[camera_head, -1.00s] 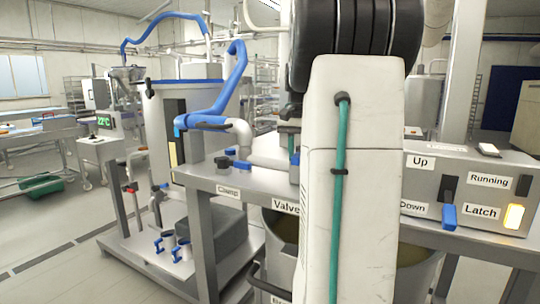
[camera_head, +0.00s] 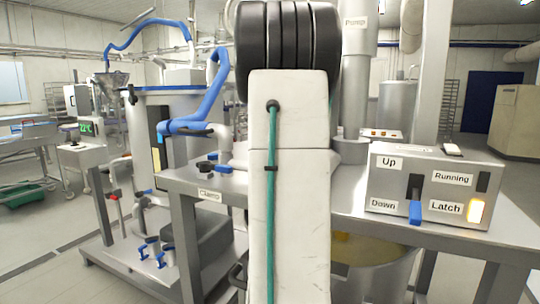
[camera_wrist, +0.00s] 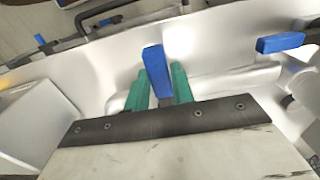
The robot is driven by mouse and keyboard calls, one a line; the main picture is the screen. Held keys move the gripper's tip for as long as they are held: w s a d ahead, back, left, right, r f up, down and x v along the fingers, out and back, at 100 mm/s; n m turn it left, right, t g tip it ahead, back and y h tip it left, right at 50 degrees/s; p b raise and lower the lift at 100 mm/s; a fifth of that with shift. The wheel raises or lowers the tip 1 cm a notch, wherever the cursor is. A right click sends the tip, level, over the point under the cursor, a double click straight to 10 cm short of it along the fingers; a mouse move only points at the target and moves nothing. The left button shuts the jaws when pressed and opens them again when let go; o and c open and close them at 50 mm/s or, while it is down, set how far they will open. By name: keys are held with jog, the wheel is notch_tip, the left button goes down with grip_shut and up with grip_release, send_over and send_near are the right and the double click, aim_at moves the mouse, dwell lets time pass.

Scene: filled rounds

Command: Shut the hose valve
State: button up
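In the wrist view a blue lever (camera_wrist: 155,70) stands between the two green fingers of my gripper (camera_wrist: 160,84), reaching a little past their tips. The gap is narrow, and I cannot tell whether both fingers touch the lever. It may be the hose valve's handle, but no label shows there. In the head view my white arm stands in front of the bench's middle and hides my gripper and the valve.
A control box (camera_head: 433,190) with Up, Down, Running and Latch labels stands on the steel bench (camera_head: 345,205), right of my arm. Another blue handle (camera_wrist: 280,43) lies right of my gripper.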

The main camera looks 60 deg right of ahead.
jog(key=o, duration=0.3)
notch_tip(320, 180, up, 8)
jog(key=shift+f, duration=0.1)
dwell(0.4)
dwell(1.1)
